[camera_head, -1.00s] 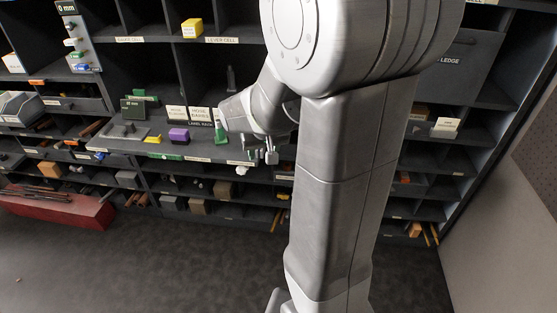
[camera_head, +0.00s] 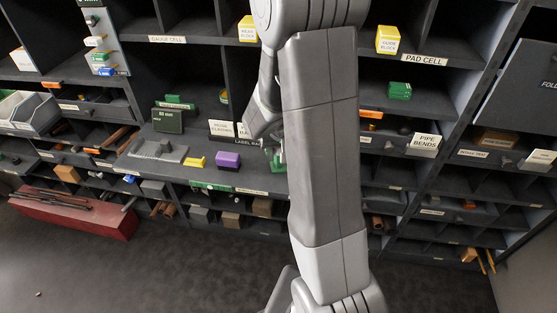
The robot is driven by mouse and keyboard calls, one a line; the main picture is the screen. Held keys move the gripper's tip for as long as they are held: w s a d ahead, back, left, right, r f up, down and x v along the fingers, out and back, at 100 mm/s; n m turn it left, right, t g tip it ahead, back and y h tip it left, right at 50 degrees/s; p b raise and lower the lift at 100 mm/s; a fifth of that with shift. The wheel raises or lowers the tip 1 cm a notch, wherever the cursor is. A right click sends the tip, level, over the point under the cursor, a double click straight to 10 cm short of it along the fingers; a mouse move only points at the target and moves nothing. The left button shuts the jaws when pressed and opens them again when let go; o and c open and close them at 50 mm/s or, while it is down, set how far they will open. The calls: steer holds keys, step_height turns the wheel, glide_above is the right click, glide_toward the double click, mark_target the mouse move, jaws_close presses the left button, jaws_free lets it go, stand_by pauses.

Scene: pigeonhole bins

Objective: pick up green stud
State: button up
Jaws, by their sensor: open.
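The green stud (camera_head: 270,156) stands on the grey ledge in the middle of the shelving, right of a purple block (camera_head: 228,160). It is small and partly hidden by my arm. My gripper (camera_head: 281,157) is low over the ledge, close by the stud's right side, mostly hidden behind my arm column. It is open, and I cannot tell whether the stud is between its fingers or touches them.
A yellow block (camera_head: 196,162) and a dark green display box (camera_head: 167,121) are on the ledge to the left. Another green block (camera_head: 399,90) sits in the pad cell. A red bench (camera_head: 75,212) is at lower left.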

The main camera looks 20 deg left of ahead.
steer(key=shift+w+a+f, duration=0.1)
steer(key=shift+w+f, duration=0.1)
steer(key=shift+f, duration=0.25)
jaws_close()
